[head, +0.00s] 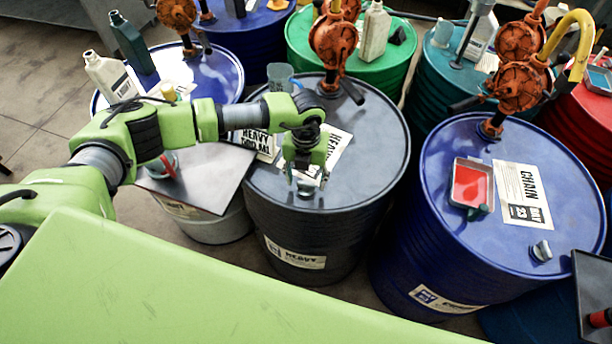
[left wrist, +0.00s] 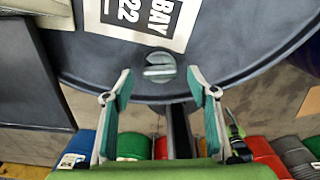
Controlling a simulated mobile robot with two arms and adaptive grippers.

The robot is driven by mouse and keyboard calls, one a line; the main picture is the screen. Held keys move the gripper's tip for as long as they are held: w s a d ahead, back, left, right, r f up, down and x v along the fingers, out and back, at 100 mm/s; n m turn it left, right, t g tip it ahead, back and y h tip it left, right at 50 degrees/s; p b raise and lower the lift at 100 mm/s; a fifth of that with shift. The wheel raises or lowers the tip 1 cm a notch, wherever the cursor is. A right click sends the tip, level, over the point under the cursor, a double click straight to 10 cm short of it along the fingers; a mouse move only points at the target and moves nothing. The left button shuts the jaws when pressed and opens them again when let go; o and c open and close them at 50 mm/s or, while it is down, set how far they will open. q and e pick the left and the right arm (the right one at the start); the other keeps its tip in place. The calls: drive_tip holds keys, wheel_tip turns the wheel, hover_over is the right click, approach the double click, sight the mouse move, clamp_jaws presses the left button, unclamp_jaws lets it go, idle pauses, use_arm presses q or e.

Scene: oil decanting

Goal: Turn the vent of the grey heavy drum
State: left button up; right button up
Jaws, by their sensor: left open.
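The grey heavy drum (head: 378,155) stands in the middle of the head view, with a "HEAVY" label on its side and sheets on its lid. Its vent, a round grey cap with a raised bar, shows in the left wrist view (left wrist: 159,67) near the lid's edge. The bar runs roughly across the picture. My left gripper (head: 306,182) is over the near part of the lid and mostly hides the vent in the head view. In the left wrist view its two fingers (left wrist: 159,76) are open, apart on either side of the vent. I cannot tell their height above the lid. My right gripper is out of view.
An orange pump (head: 335,45) rises from the drum's far edge, and a clear jug (head: 281,76) stands on the lid. A blue drum (head: 450,165) with a red tray (head: 470,184) is on the right. A dark flat board (head: 195,180) lies at the left.

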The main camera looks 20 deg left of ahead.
use_arm(q)
drive_tip(key=shift+f, duration=0.55)
drive_tip(key=c, duration=1.1)
